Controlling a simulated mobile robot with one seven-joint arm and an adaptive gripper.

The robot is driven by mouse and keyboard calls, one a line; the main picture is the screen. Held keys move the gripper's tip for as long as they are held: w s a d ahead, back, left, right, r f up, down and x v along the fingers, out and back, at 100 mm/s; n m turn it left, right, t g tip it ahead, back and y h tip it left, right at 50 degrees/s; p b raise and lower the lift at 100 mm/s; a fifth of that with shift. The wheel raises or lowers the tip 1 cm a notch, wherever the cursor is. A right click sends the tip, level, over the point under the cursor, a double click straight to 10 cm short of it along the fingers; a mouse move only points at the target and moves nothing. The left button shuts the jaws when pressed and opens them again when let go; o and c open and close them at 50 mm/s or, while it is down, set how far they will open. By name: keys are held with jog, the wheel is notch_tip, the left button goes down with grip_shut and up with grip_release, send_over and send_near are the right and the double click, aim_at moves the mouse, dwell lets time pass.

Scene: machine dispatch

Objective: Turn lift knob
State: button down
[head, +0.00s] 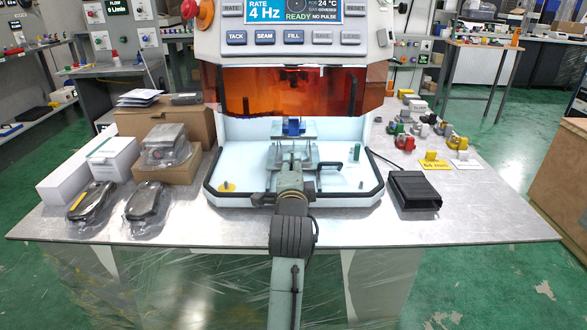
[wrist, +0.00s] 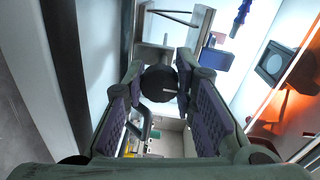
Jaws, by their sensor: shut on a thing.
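The lift knob (wrist: 157,84) is a round black knob with a white pointer line, seen nearly face-on in the wrist view. My gripper (wrist: 160,72) has its two purple-padded fingers on either side of the knob, shut on it. In the head view my gripper (head: 291,165) reaches into the open machine chamber, in front of the grey lift stand (head: 312,139). A blue block (head: 293,127) sits on top of the stand. The knob itself is hidden behind my gripper and arm in the head view.
The white chamber tray (head: 235,172) has a black rim around my arm. A black pedal-like box (head: 413,191) stands at right. Bagged devices (head: 145,201) and cartons lie at left. Small coloured parts and a yellow card (head: 435,165) lie on the right. The bench front is clear.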

jog(key=c, duration=1.3)
grip_release()
